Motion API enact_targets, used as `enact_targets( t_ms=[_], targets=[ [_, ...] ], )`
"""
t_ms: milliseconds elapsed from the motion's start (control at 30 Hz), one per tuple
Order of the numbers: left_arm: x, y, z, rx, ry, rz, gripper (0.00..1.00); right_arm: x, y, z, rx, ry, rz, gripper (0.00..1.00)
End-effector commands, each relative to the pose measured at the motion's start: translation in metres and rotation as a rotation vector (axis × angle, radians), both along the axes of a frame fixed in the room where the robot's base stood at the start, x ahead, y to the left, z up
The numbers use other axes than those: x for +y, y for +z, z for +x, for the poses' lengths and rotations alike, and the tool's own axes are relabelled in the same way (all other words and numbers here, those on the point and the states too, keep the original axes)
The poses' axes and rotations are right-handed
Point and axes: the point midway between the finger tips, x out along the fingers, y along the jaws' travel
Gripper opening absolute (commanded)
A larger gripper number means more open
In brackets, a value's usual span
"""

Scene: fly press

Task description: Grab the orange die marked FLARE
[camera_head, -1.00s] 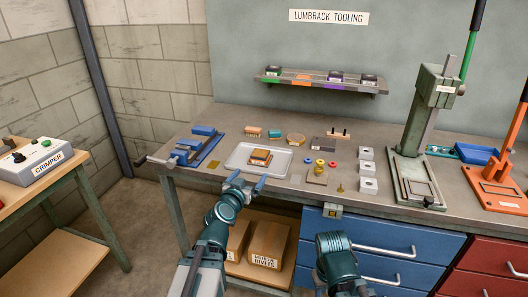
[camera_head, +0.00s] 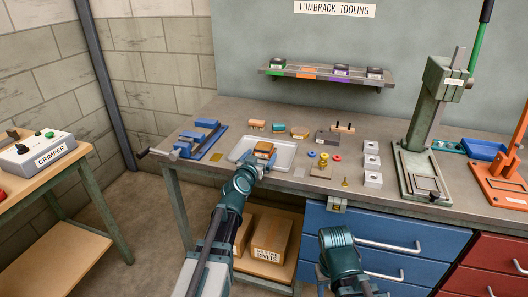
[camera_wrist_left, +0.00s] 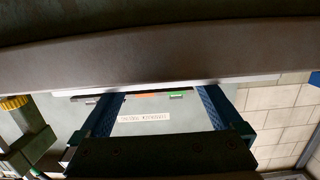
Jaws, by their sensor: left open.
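An orange-topped die (camera_head: 264,148) with a dark base sits at the pale tray (camera_head: 288,158) near the front of the bench. No lettering on it is readable. My left gripper (camera_head: 262,155) is open, with its blue fingertips low at the near side of the die; I cannot tell whether they touch it. In the left wrist view the two blue fingers (camera_wrist_left: 160,108) are wide apart, and I cannot make out the die between them. My right arm shows at the bottom, but its gripper is out of view.
A blue clamp fixture (camera_head: 202,138) stands left of the tray. Small blocks (camera_head: 257,125), coloured rings and white cubes (camera_head: 371,162) lie behind and right. A green press (camera_head: 428,125) stands further right. The wall shelf (camera_head: 325,74) holds several dark pieces and a bare orange-marked place.

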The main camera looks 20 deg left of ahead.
Motion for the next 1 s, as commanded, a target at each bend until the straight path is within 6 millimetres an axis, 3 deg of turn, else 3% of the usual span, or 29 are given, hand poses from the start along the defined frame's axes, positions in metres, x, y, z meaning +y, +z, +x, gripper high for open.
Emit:
enact_targets(
  t_ms=[167,500,767,1000],
  targets=[
    [0.000,0.002,0.005,0.000,0.000,0.000,1.00,0.000,0.002,0.000,0.000,0.000,0.000,0.50],
    [0.001,0.002,0.051,0.000,-0.001,0.000,1.00,0.000,0.002,0.000,0.000,0.000,0.000,0.50],
    [0.001,0.002,0.052,0.000,0.000,0.000,1.00,0.000,0.002,0.000,0.000,0.000,0.000,0.50],
    [0.001,0.002,0.052,0.000,0.000,0.000,0.57,0.000,0.002,0.000,0.000,0.000,0.000,0.50]
  ],
)
